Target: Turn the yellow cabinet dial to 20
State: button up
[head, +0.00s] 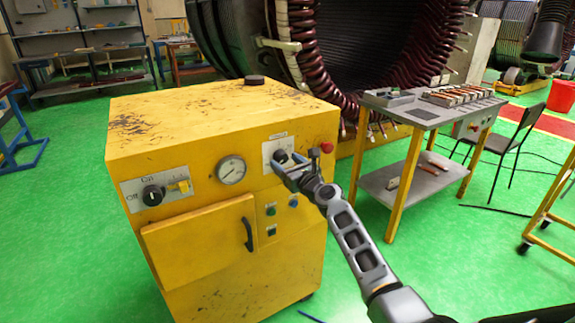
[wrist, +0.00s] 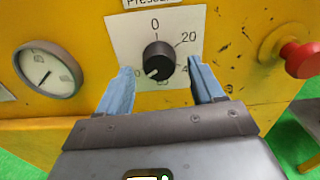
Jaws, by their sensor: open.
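The yellow cabinet (head: 200,130) stands in the head view's left half. Its black dial (wrist: 158,60) sits on a white plate (wrist: 122,30) marked 0 at the top and 20 at the upper right. Labels at the lower right and lower left are partly hidden. A pale mark on the dial appears to point to the lower left. In the head view the dial (head: 280,156) is partly behind my gripper (head: 287,166). In the wrist view my gripper (wrist: 160,74) is open, one finger on each side of the dial, with visible gaps between.
A round gauge (wrist: 48,70) is left of the dial and a red button (wrist: 299,60) is right of it. An On/Off switch (head: 152,195) and a door handle (head: 248,234) are on the same face. A grey-topped table (head: 425,112) stands right of the cabinet.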

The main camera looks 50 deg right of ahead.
jog(key=shift+c, duration=0.3)
jog(key=c, duration=1)
